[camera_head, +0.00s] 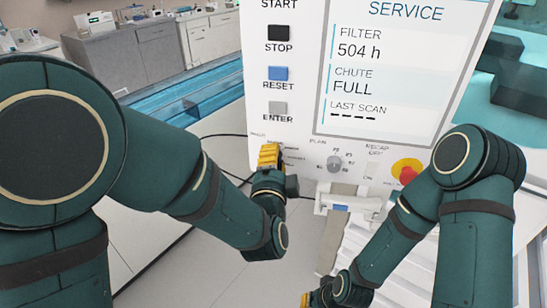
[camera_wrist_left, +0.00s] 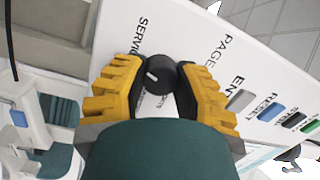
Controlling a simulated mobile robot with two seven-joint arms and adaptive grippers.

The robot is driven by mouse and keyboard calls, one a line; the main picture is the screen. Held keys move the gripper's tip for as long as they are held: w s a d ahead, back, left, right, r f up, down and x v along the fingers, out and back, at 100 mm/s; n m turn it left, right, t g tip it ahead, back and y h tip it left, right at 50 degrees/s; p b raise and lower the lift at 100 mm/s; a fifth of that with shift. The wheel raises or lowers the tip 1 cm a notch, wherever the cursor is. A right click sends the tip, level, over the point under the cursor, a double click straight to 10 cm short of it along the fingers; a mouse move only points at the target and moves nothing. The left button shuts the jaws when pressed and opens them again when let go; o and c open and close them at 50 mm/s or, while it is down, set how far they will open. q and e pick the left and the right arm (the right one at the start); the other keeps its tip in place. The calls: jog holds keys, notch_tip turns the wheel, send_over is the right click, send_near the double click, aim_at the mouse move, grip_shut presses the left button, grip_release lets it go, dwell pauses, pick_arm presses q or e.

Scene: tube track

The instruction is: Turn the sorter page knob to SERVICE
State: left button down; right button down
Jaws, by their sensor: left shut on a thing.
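The page knob (camera_wrist_left: 161,77) is small, round and black with a short white pointer mark. In the left wrist view it sits between the two yellow fingers of my left gripper, which are shut on it. The SERVICE label (camera_wrist_left: 140,36) is printed beside the knob, and the PAGE label (camera_wrist_left: 229,48) stands to the right. In the head view my left gripper (camera_head: 269,157) is at the lower left of the white panel and hides the knob. The screen (camera_head: 392,60) reads SERVICE, FILTER 504 h, CHUTE FULL. My right gripper (camera_head: 320,298) is low in the head view, mostly hidden.
START, STOP (camera_head: 278,31), RESET (camera_head: 278,73) and ENTER (camera_head: 278,108) buttons run above the left gripper. A PLAN knob (camera_head: 334,163) and a red stop button (camera_head: 407,171) are to its right. A white bracket (camera_head: 345,200) juts out below.

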aim_at(276, 113)
dwell(0.5)
pick_arm(q)
jog(key=c, duration=0.6)
grip_release()
notch_tip(276, 113, up, 10)
jog(key=shift+s+f, duration=0.1)
jog(key=shift+w+r, duration=0.2)
jog(key=shift+s, duration=0.1)
